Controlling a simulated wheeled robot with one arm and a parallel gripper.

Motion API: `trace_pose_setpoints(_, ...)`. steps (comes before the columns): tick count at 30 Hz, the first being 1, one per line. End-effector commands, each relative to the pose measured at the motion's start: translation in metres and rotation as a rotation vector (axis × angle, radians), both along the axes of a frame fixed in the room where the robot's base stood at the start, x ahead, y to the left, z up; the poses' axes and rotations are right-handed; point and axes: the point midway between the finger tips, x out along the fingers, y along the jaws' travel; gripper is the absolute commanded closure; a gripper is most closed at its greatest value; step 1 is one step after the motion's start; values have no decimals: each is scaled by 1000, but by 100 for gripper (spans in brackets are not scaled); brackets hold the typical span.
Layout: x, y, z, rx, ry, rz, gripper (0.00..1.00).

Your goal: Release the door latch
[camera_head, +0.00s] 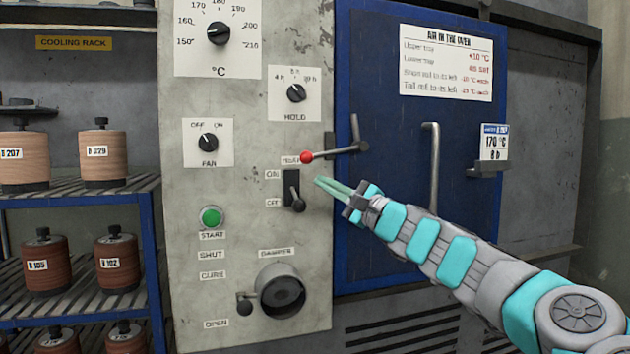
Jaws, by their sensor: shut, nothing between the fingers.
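The door latch is a dark metal lever with a red ball knob (306,157) at its left end. Its bar (340,151) runs right to a pivot at the left edge of the blue oven door (385,210). The knob lies over the grey control panel, beside a small label that is partly covered. My gripper (318,180) is shut and empty, with its pale green fingers pointing left just below the latch bar and right of the knob. It appears apart from the lever; the depth gap is hard to tell. The door appears closed.
The control panel (250,250) carries dials, an on/off switch (293,197), a green start button (211,217) and a damper (283,290). A vertical door handle (432,165) and a tag holder (488,168) stick out from the door.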

Motion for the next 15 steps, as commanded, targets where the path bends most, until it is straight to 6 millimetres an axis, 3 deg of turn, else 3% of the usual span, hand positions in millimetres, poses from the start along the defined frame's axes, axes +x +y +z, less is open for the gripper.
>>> trace_pose_setpoints(6, -12, -14, -4, 0, -2, -2, 100)
trace_pose_setpoints(15, -13, -14, -5, -1, -3, -1, 100)
